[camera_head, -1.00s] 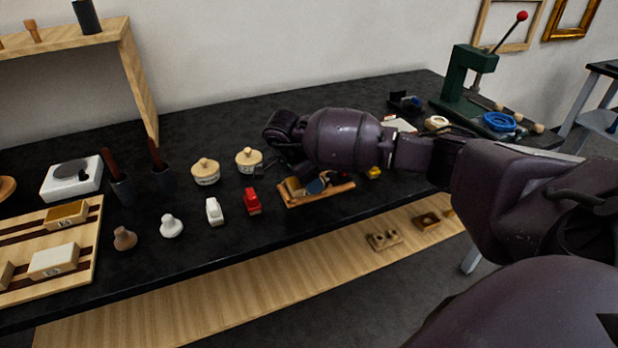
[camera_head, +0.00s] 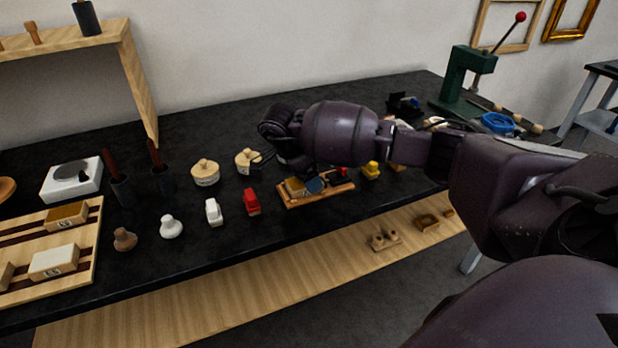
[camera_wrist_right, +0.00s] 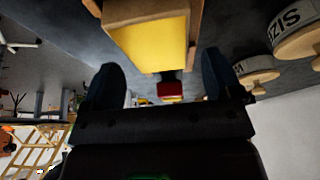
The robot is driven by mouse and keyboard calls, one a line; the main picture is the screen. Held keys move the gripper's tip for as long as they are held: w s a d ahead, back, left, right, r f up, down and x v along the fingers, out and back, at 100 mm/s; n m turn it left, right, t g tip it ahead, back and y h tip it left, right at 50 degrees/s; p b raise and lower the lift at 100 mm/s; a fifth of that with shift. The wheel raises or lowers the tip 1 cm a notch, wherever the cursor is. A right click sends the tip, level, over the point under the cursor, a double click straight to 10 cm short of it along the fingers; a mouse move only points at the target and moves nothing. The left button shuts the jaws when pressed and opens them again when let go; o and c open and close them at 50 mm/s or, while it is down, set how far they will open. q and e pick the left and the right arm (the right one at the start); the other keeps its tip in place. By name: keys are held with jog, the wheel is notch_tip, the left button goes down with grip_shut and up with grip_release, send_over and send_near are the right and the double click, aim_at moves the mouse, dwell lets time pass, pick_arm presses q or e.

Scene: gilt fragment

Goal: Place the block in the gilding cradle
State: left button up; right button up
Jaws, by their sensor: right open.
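A gold-topped block (camera_head: 295,187) sits at the left end of a low wooden tray (camera_head: 318,196) in the head view. The tray looks like a cradle, but I cannot tell for sure. In the right wrist view a yellow-gold block (camera_wrist_right: 148,38) with wood along its side is close ahead of my right gripper (camera_wrist_right: 160,85). The gripper is open, one dark blue finger on each side, with nothing between them. In the head view my right arm reaches in from the right and its gripper hangs beside the tray, partly hidden by the wrist. My left gripper is not in view.
A wooden rack (camera_head: 88,222) with labelled blocks lies far left.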

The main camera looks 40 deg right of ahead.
aim_at(292, 185)
jog(key=v, duration=1)
dwell(0.3)
